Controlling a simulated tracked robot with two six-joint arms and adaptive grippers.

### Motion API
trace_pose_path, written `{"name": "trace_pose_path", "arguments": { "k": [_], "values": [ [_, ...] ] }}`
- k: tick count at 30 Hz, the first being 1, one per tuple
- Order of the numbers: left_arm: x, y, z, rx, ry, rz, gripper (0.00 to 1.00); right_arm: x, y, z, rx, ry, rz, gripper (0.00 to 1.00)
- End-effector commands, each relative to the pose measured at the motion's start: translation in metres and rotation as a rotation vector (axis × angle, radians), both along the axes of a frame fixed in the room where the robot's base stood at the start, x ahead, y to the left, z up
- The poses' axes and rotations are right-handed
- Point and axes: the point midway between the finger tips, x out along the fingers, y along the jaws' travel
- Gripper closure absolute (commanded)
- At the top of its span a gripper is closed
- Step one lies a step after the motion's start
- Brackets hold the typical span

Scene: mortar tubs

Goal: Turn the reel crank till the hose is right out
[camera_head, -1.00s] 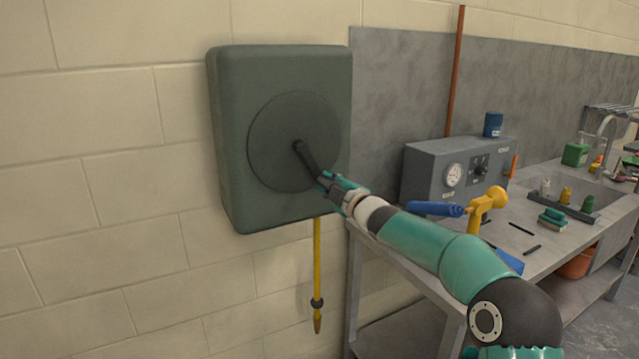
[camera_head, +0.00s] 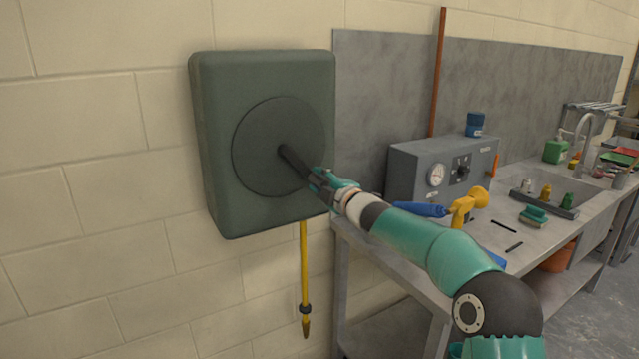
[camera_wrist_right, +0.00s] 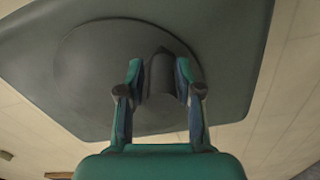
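The hose reel is a dark green box (camera_head: 222,190) on the wall with a round grey disc (camera_head: 256,165) on its face. A dark crank (camera_head: 294,160) runs from the disc's middle down to the right. My right gripper (camera_head: 318,182) is at the crank's outer end. In the right wrist view, the right gripper (camera_wrist_right: 160,84) has its fingers on both sides of the crank (camera_wrist_right: 161,70), seemingly pressed against it. A yellow hose (camera_head: 303,262) hangs below the box, with a dark collar and brownish tip, clear of the floor. My left gripper is out of view.
A grey workbench (camera_head: 480,236) stands right of the reel, under my right arm. It holds a grey gauge box (camera_head: 412,172), a yellow and blue tool (camera_head: 464,206), a green brush (camera_head: 533,215) and a sink. The wall left of the reel is bare.

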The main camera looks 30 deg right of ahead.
Motion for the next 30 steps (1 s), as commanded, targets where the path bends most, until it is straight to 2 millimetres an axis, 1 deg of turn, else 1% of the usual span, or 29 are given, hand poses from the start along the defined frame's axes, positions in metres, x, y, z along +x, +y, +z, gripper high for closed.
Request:
{"name": "trace_pose_path", "arguments": {
  "k": [1, 2, 11, 17, 20, 23, 30],
  "values": [
    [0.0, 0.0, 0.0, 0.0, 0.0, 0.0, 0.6, 0.0, 0.0, 0.0, 0.0, 0.0, 0.0, 0.52],
    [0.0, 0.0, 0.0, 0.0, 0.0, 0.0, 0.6, 0.0, 0.0, 0.0, 0.0, 0.0, 0.0, 0.48],
    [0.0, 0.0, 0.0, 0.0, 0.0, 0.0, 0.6, 0.0, 0.0, -0.001, 0.001, 0.001, 0.0, 0.48],
    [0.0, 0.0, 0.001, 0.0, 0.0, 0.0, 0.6, -0.01, 0.0, 0.0, 0.002, 0.002, 0.001, 0.48],
    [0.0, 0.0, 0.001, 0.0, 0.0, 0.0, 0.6, -0.021, -0.001, 0.0, 0.002, 0.003, 0.001, 0.48],
    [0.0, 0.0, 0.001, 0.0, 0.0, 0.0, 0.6, -0.036, -0.002, 0.0, 0.002, 0.002, -0.001, 0.48],
    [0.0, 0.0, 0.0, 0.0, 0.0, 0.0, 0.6, -0.08, -0.003, 0.0, 0.0, 0.001, -0.002, 0.48]
  ]
}}
